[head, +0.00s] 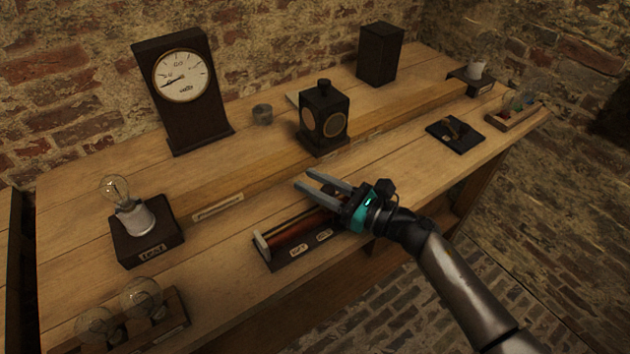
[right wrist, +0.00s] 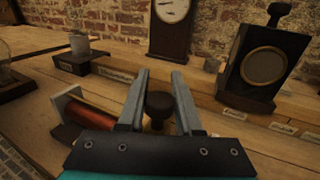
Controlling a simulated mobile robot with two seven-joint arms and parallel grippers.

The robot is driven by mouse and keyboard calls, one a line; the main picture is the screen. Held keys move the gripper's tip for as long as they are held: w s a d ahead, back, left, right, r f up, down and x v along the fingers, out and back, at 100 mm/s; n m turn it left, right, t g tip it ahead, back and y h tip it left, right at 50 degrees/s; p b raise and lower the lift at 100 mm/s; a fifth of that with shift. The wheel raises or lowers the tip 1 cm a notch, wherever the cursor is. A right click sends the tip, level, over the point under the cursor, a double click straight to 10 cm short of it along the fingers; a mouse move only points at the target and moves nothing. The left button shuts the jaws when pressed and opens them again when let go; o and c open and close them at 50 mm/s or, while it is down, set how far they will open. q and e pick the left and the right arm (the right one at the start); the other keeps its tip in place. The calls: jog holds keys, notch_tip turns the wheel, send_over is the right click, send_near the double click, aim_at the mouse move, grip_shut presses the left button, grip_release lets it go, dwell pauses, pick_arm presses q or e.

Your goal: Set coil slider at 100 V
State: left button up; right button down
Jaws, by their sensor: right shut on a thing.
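The coil (head: 300,230) is a reddish-brown wound cylinder with pale end pieces on a dark labelled base near the table's front edge. Its copper winding shows in the right wrist view (right wrist: 103,117). My right gripper (head: 322,186) reaches over the coil's right part and hides it. The dark round slider knob (right wrist: 159,106) is between its fingers, and the gripper is shut on it. The voltmeter (head: 181,76) is a white dial in a dark upright case at the back left. Its needle points to the left side; the numbers are too small to read surely. My left gripper is out of view.
A lamp on a dark box (head: 147,234) stands left, with more bulbs (head: 140,297) at front left. A dark box with round discs (head: 324,120) stands on the raised back shelf. A black plate with a switch (head: 455,133) lies right of my gripper.

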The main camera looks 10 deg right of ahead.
jog(key=s+a, duration=0.1)
jog(key=a, duration=0.1)
jog(key=s+a, duration=0.1)
jog(key=a, duration=0.2)
jog(key=s+a+p, duration=0.1)
jog(key=a, duration=0.2)
jog(key=shift+a, duration=0.1)
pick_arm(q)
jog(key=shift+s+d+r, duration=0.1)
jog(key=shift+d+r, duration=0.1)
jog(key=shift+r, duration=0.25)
pick_arm(e)
jog(key=c, duration=0.6)
grip_release()
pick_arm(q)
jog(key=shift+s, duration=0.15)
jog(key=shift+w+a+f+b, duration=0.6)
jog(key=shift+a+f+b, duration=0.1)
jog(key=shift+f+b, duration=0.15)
pick_arm(e)
jog(key=shift+v, duration=7.7)
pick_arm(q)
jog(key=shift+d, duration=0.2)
pick_arm(e)
jog(key=shift+w, duration=0.2)
